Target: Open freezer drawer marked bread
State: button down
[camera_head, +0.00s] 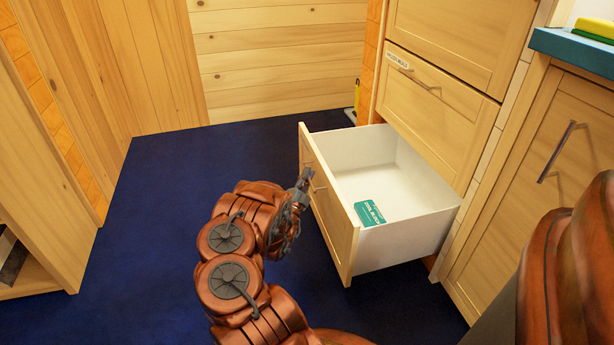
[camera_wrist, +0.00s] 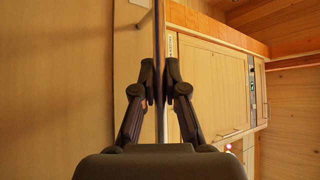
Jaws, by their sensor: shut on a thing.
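A pale wooden drawer (camera_head: 330,215) low in the tall cabinet stands pulled well out. Its white inside is exposed, with one teal packet (camera_head: 370,213) lying on the bottom near the front. My gripper (camera_head: 303,181) is at the outer face of the drawer front, shut on its thin metal handle (camera_head: 319,188). In the wrist view my gripper (camera_wrist: 160,88) has its fingertips closed on both sides of the handle bar (camera_wrist: 161,40). I cannot read any bread label on the open drawer's front from these views.
Above is a closed drawer (camera_head: 436,108) with a small white label (camera_head: 398,62) and a handle. A cabinet with a blue-green worktop (camera_head: 572,50) stands at the right. The dark blue floor (camera_head: 165,215) is clear to the left. A wooden shelf unit (camera_head: 40,200) stands far left.

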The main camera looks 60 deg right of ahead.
jog(key=c, duration=1.2)
grip_release()
jog(key=shift+w, duration=0.1)
